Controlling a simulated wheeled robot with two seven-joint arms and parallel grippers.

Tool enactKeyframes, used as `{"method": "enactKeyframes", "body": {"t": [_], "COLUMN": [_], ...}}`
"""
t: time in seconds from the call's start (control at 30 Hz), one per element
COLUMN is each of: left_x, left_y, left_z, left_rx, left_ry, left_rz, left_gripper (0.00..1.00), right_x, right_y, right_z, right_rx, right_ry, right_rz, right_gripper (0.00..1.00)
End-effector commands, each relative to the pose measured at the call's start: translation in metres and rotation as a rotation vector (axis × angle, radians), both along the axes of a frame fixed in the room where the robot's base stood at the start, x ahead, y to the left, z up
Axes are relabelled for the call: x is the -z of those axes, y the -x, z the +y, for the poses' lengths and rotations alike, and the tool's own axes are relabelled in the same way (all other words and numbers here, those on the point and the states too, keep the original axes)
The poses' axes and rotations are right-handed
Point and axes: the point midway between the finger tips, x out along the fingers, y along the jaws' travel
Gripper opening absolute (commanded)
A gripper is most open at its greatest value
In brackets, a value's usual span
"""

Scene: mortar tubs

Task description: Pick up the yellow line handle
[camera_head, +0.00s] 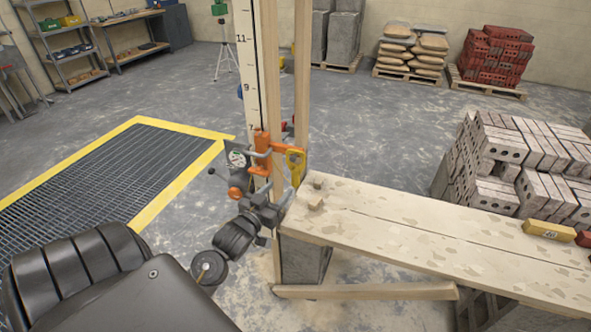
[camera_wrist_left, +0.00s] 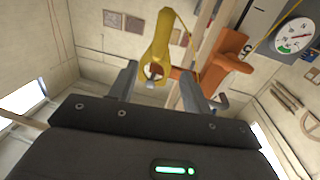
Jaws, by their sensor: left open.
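The yellow line handle (camera_head: 295,160) hangs by an orange bracket (camera_head: 262,140) on the upright wooden post with a measuring scale, at the left end of the plank. In the left wrist view the yellow line handle (camera_wrist_left: 160,42) has a rounded end with a hole, and the orange bracket (camera_wrist_left: 225,66) is to its right. My left gripper (camera_head: 267,201) is just below the handle in the head view. In the left wrist view my left gripper (camera_wrist_left: 158,82) is open, with the handle's lower end between or just beyond its fingertips; contact cannot be told. My right gripper is out of view.
A round dial (camera_head: 238,158) is beside the bracket, close to my left gripper. A mortar-spotted plank (camera_head: 400,225) runs right from the post, with a yellow block (camera_head: 549,230) on it. Bricks (camera_head: 535,150) are stacked behind it. A yellow-edged floor grating (camera_head: 100,180) is at left.

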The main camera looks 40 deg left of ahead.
Motion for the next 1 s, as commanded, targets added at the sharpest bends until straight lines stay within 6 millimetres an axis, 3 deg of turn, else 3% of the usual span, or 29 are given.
{"method": "enactKeyframes", "body": {"t": [0.13, 0.4, 0.73, 1.0], "left_x": [-0.002, -0.001, -0.002, -0.002], "left_y": [-0.009, -0.048, -0.063, -0.101], "left_z": [0.002, 0.009, 0.011, 0.017], "left_rx": [0.0, 0.0, 0.0, 0.0], "left_ry": [0.0, 0.001, 0.0, 0.0], "left_rz": [-0.002, 0.0, 0.001, 0.001], "left_gripper": [0.48, 0.48, 0.48, 0.48], "right_x": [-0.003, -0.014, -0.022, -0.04], "right_y": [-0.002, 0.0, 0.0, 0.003], "right_z": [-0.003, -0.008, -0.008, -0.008], "right_rx": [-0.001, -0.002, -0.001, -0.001], "right_ry": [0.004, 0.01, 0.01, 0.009], "right_rz": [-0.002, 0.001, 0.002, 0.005], "right_gripper": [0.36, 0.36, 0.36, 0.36]}}
